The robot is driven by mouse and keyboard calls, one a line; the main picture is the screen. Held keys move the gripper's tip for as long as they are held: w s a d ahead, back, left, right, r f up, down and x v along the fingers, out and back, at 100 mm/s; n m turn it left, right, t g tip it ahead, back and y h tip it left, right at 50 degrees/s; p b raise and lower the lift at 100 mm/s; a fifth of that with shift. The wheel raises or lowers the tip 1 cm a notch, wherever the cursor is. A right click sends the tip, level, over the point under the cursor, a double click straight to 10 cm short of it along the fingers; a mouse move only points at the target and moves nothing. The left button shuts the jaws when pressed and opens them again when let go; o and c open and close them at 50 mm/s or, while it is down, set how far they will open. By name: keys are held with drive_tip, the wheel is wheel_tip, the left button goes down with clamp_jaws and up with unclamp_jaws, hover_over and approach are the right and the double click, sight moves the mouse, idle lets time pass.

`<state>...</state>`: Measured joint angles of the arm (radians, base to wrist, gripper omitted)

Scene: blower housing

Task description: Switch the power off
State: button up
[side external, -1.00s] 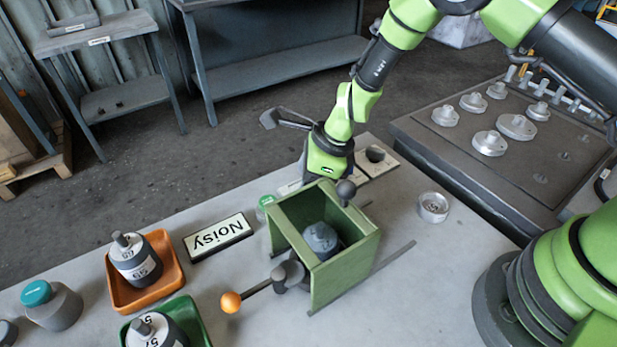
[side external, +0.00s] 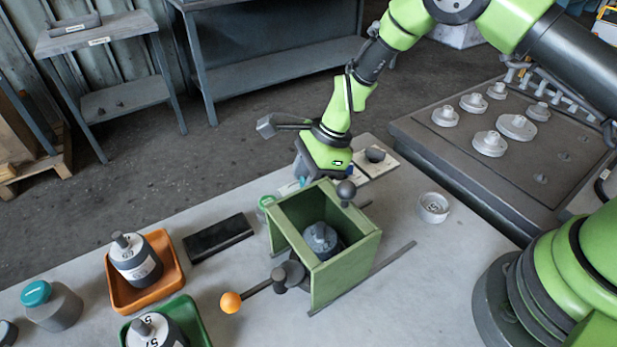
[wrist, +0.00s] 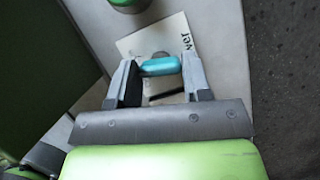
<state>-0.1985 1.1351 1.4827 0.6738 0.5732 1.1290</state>
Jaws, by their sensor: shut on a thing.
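The power switch has a teal handle (wrist: 160,66) on a white label plate (wrist: 180,28), whose lettering is partly readable as "wer" in the wrist view. My gripper (wrist: 161,72) has its two fingers on either side of the teal handle and is shut on it. In the side view my gripper (side external: 303,178) points down behind the green box frame, with a bit of the teal handle (side external: 302,183) showing; most of the switch is hidden there. The sign box (side external: 218,237) on the bench is dark, with no lettering showing.
The green box frame (side external: 345,272) with a grey part inside stands close in front of my gripper. A lever with an orange ball (side external: 231,302) sticks out from it. A green-capped item (side external: 265,203) and a plate with a dark knob (side external: 375,155) flank the switch.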

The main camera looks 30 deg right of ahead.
drive_tip(key=n+g, duration=0.1)
drive_tip(key=n, duration=0.1)
drive_tip(key=n+g, duration=0.1)
drive_tip(key=n, duration=0.2)
drive_tip(key=shift+w+n, duration=0.15)
drive_tip(key=shift+n, duration=0.15)
drive_tip(key=shift+n+g, duration=0.8)
drive_tip(key=shift+n, duration=1.2)
drive_tip(key=o, duration=0.9)
drive_tip(key=shift+h, duration=0.3)
drive_tip(key=shift+w+r, duration=0.1)
drive_tip(key=v, duration=0.9)
drive_tip(key=shift+w+d+r, duration=0.1)
drive_tip(key=shift+r, duration=0.3)
